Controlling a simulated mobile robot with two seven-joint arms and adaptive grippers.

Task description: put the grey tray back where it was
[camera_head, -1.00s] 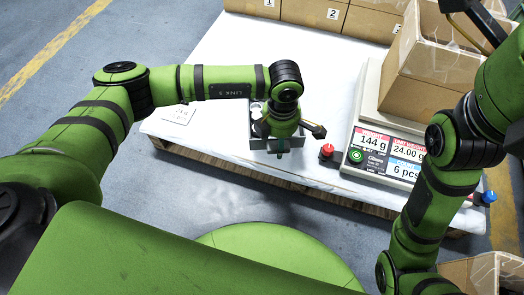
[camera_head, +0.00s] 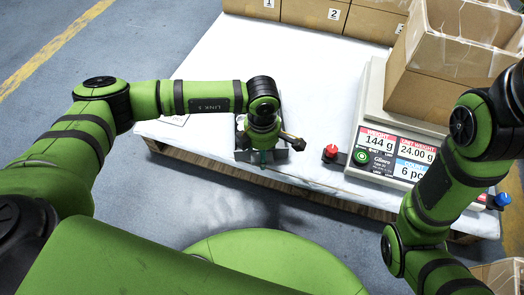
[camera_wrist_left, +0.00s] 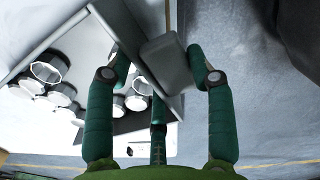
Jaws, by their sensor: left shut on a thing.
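The grey tray (camera_head: 244,156) is at the front edge of the white-covered table, largely hidden under my left wrist in the head view. In the left wrist view the tray (camera_wrist_left: 170,62) holds several shiny metal parts (camera_wrist_left: 48,68). My left gripper (camera_head: 268,154) is shut on the tray's near side; its green fingers (camera_wrist_left: 160,78) straddle the wall in the wrist view. I cannot tell whether the tray touches the table or hangs just above it. My right arm stands at the right; its gripper is out of view.
A scale (camera_head: 368,115) with a lit display stands right of the tray, carrying an open cardboard box (camera_head: 430,90). A red button (camera_head: 331,151) and a blue button (camera_head: 502,199) flank it. Numbered boxes (camera_head: 310,14) line the back. The table's middle is clear. A paper label (camera_head: 174,120) lies left.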

